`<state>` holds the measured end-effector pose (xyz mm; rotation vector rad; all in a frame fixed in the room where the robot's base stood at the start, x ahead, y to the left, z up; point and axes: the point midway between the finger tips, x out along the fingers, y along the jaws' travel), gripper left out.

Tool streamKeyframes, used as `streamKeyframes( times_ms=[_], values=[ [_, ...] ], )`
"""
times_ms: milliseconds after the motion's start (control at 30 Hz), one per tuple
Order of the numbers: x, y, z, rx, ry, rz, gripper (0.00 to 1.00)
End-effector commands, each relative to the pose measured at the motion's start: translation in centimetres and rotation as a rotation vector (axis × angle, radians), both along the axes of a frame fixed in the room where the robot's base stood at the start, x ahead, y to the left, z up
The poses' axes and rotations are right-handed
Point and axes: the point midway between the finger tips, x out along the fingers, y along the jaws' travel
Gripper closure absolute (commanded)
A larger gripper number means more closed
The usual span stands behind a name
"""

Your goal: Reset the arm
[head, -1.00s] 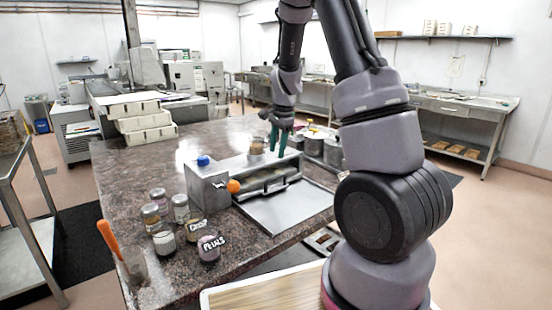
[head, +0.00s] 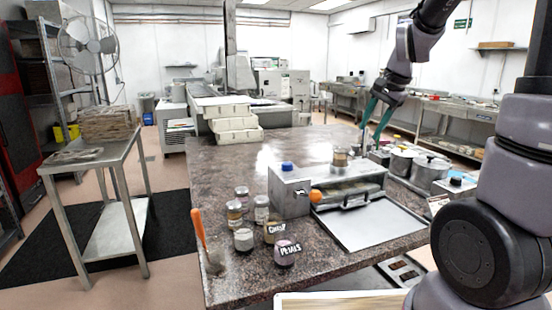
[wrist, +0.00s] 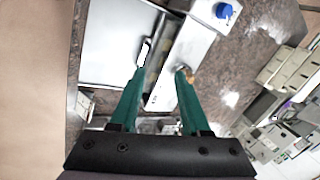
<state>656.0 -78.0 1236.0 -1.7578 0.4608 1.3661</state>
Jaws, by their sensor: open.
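My gripper (head: 372,122) hangs from my arm above the back right of the stone-topped table (head: 240,165) in the head view. Its two green fingers are apart with nothing between them, also in the wrist view (wrist: 160,72). A jar (head: 341,158) stands on the box, apart from the fingers in the head view.
Several jars, two labelled, including a petals jar (head: 287,254), stand at the table's front left, beside an orange-handled tool (head: 201,229). Lidded metal pots (head: 430,170) stand right of the box. Stacked pale trays (head: 232,125) stand at the back. The table's middle back is clear.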

Motion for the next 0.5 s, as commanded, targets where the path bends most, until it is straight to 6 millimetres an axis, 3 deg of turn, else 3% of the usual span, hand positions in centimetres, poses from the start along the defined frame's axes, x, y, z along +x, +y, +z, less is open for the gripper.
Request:
streamKeyframes(
  times_ms=[33, 200, 333, 500],
  values=[
    [-1.8, 0.2, 1.9, -0.004, -0.042, 0.041, 0.53],
    [-7.5, 1.0, 6.0, -0.056, -0.156, 0.188, 0.53],
    [-12.0, 1.5, 7.9, -0.122, -0.241, 0.291, 0.53],
    [-16.4, 1.9, 9.0, -0.213, -0.321, 0.390, 0.53]
  ],
)
